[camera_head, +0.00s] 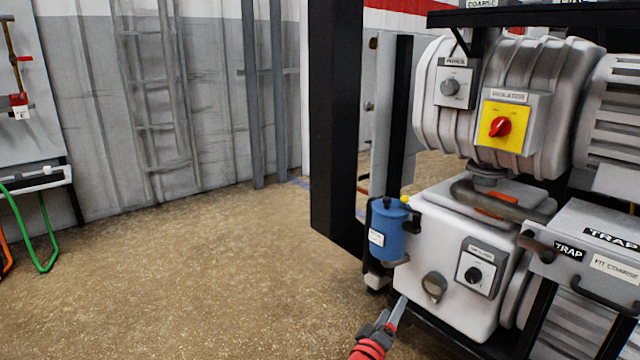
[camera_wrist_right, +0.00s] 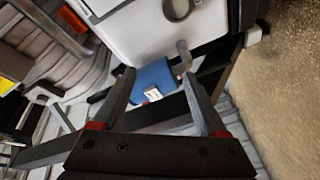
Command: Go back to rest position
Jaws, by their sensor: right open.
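My right gripper (camera_head: 398,310) shows at the bottom of the head view, in front of the white pump housing (camera_head: 450,250) and below the blue canister (camera_head: 388,230). In the right wrist view my right gripper (camera_wrist_right: 158,95) has its two fingers spread apart with nothing between them. The blue canister (camera_wrist_right: 153,80) shows beyond the fingers there, apart from them as far as I can tell. My left gripper is in neither view.
The pump stand's black post (camera_head: 337,120) rises at centre. A yellow switch plate with a red knob (camera_head: 500,126) and a TRAP box (camera_head: 590,240) are at right. A panel with green hoses (camera_head: 40,235) stands at far left. The brown floor (camera_head: 200,260) is clear.

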